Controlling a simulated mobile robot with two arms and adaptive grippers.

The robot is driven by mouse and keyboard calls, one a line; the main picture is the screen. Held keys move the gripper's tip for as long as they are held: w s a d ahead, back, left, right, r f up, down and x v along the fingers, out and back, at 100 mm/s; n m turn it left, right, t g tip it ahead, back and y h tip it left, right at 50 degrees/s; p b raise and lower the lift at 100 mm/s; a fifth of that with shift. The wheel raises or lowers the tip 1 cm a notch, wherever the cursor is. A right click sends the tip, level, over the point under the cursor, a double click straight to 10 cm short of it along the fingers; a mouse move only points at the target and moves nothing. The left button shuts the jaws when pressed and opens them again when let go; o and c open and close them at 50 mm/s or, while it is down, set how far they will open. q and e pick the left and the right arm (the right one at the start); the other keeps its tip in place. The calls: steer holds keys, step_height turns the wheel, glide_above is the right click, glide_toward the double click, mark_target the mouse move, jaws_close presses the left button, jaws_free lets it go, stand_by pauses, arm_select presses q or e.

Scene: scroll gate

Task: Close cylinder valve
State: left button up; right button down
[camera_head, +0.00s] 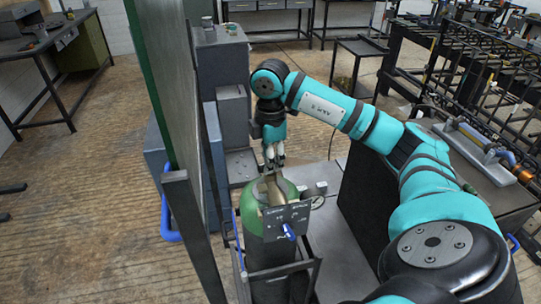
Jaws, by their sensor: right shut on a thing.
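A gas cylinder (251,214) with a green shoulder and a dark body stands upright in a dark metal frame. Its valve sits at the top, largely hidden by my right gripper and a tan, curved guard. My right gripper (273,163) points down from above and is shut on the cylinder valve; the fingertips are small and the exact contact is hard to see. My left gripper is not in view.
A tall panel with a green edge (146,80) stands close on the left. A grey machine (224,70) stands behind the cylinder. A bench (480,170) and a black rack (470,75) are at right. Wooden floor is open at left.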

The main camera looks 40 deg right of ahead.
steer(key=shift+m, duration=1)
steer(key=c, duration=1.3)
jaws_free()
steer(key=shift+c, duration=0.2)
steer(key=shift+r, duration=0.1)
step_height(320, 180, up, 12)
